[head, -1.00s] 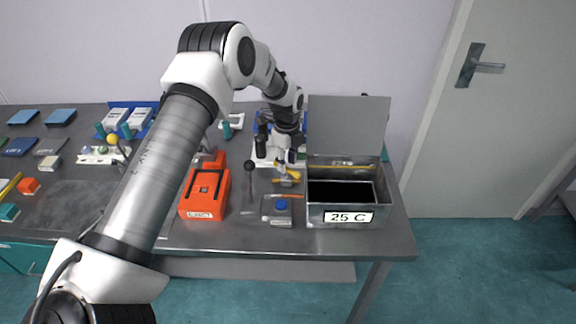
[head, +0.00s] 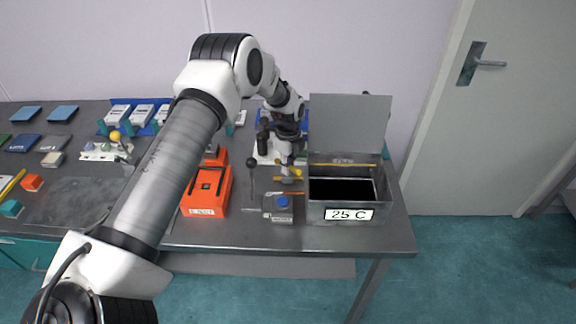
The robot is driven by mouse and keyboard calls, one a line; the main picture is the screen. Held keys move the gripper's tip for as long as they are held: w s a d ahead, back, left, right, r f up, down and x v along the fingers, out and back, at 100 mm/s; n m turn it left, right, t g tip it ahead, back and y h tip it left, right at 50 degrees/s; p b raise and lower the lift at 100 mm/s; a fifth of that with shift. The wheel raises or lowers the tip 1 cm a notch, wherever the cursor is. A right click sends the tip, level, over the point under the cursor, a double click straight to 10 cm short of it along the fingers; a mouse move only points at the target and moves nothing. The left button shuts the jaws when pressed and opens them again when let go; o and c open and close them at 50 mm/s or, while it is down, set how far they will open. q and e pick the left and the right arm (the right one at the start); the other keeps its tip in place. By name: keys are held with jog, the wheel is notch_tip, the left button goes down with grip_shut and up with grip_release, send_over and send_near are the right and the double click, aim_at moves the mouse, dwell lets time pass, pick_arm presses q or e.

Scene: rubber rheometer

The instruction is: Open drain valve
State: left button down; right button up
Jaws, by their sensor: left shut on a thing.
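A metal tank labelled "25 C" (head: 346,216) stands open at the table's right end, its lid (head: 350,122) raised. To the left of the tank is a small yellow lever (head: 295,172), which I take for the drain valve handle. My left gripper (head: 289,167) points down from above and is shut on this small yellow lever. The fingertips are tiny in the head view and partly hide the lever, so its exact angle is hard to read. My right gripper is not in view.
An orange box (head: 206,192), a black-knobbed lever (head: 251,178) and a small grey block with a blue knob (head: 282,206) stand in front and to the left. Sample pads and blocks lie farther left.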

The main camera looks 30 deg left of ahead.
pick_arm(q)
jog(key=n+b, duration=0.1)
jog(key=n, duration=0.1)
jog(key=shift+n, duration=0.4)
jog(key=shift+n+b, duration=0.35)
jog(key=shift+n, duration=1.65)
jog(key=shift+r, duration=0.1)
jog(key=c, duration=1.2)
grip_release()
notch_tip(320, 180, up, 12)
